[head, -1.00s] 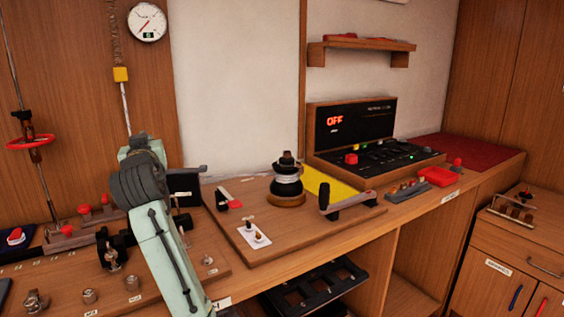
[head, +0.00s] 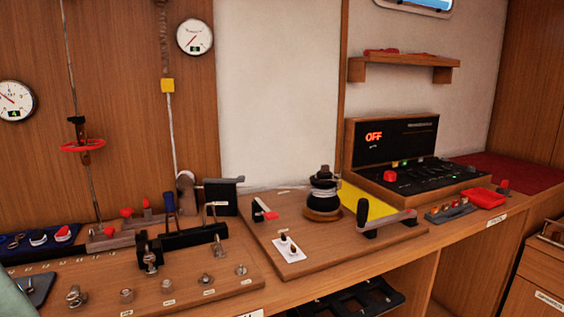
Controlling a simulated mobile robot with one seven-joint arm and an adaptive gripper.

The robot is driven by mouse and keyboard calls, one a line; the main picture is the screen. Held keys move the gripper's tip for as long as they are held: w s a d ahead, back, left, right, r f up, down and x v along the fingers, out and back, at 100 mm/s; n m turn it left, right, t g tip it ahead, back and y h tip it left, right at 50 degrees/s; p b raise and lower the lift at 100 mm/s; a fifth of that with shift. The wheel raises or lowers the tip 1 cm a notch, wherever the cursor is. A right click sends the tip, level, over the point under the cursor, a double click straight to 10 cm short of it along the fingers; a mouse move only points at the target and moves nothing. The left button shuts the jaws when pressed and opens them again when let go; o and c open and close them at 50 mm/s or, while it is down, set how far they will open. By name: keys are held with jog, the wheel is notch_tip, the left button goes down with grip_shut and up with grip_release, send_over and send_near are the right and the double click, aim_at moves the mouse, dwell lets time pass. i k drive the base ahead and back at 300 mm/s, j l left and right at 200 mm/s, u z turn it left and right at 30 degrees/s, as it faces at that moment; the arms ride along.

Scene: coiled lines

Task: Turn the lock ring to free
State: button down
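A red ring (head: 83,146) sits around a vertical rod on the wooden wall at the left. A dark winch-like drum (head: 323,190) stands on a raised wooden board on the bench. Its base is a brown ring (head: 323,214). No label in view tells me which of these is the lock ring. My gripper is out of the picture. Only a pale green piece of my arm shows at the lower left edge, well below the red ring and far left of the drum.
A long board (head: 215,288) with several metal fittings lies at front left. A black bar (head: 190,238) stands over it. A crank handle (head: 386,220) lies right of the drum. A console (head: 412,170) reading OFF stands behind. Two gauges, one upper (head: 195,36), hang on the wall.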

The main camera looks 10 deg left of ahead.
aim_at(81, 119)
jog(key=u, duration=1.25)
